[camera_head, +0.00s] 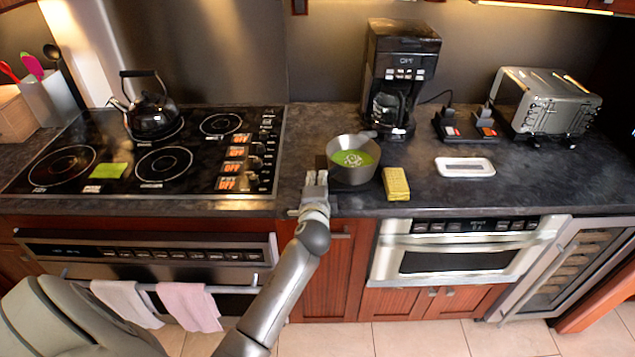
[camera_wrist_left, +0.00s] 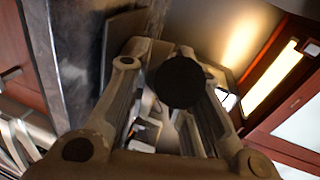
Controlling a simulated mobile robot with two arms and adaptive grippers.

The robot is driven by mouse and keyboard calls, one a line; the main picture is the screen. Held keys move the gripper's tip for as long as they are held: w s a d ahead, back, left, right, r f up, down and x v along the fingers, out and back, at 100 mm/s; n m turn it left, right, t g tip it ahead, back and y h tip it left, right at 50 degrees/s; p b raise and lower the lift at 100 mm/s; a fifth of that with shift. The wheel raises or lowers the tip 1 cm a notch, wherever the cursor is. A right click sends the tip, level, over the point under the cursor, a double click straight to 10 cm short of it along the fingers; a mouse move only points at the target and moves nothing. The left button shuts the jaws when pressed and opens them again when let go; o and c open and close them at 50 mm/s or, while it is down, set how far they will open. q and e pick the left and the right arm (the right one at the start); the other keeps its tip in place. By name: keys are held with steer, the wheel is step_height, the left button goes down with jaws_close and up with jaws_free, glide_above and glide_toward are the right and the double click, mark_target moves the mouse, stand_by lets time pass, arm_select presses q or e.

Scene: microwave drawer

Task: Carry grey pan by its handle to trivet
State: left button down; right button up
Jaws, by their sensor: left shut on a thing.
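The grey pan (camera_head: 337,174) holds green food and shows on or just above the dark counter, right of the stove. My left gripper (camera_head: 318,180) is at the pan's left side, shut on the pan; the exact grip on the handle is hard to make out. In the left wrist view a black round shape (camera_wrist_left: 180,82) lies between the fingers (camera_wrist_left: 172,100), probably the handle's end. A dark flat edge shows behind the gripper; I cannot tell whether it is the trivet. My right gripper is not in view.
A yellow sponge (camera_head: 396,184) lies close right of the pan, with a white flat item (camera_head: 465,167) beyond it. A coffee maker (camera_head: 398,75) stands behind. The stove (camera_head: 200,165) with a black kettle (camera_head: 153,115) is to the left.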

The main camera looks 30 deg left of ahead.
arm_select(q)
steer(key=shift+r, duration=0.15)
steer(key=c, duration=1.6)
jaws_free()
steer(key=shift+f, duration=0.2)
steer(key=o, duration=0.3)
steer(key=shift+r, duration=0.15)
steer(key=shift+s+d, duration=0.2)
steer(key=shift+s, duration=0.1)
steer(key=b+v, duration=0.2)
steer(key=v, duration=0.9)
steer(key=shift+s, duration=0.2)
